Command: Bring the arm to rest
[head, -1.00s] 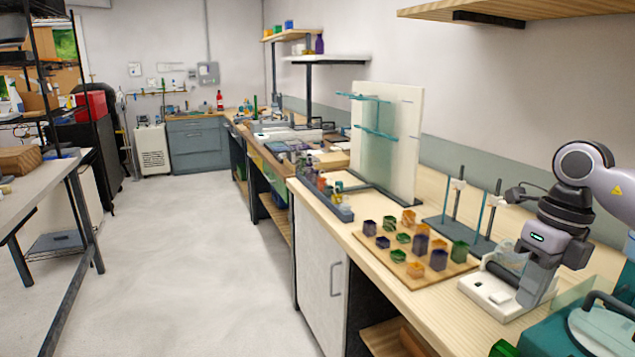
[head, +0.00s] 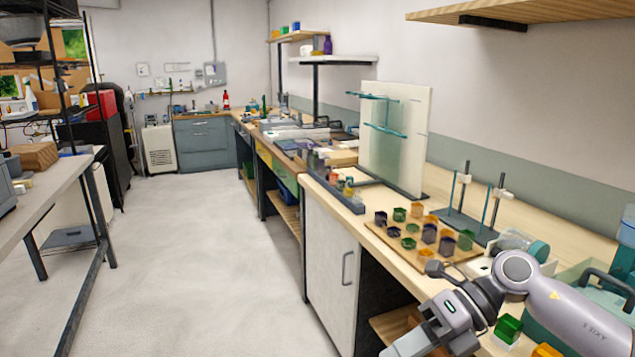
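My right arm comes in from the right, low in the head view, bent downward at the wrist. Its gripper (head: 408,344) is at the bottom edge, in front of the counter's front edge and over the floor side. The fingertips are cut off by the frame, so I cannot tell whether it is open or shut, and I see nothing held. My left gripper is not in view. Teal glass rods (head: 384,131) rest on the upright white board (head: 412,150). More thin rods stand at the dark stand (head: 468,229) on the counter.
A wooden board (head: 384,238) with several coloured cups lies on the counter (head: 340,207). A white device (head: 478,266) and a teal machine (head: 606,298) are behind my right arm. Green and orange blocks (head: 508,328) show below it. The floor (head: 190,260) at left is clear.

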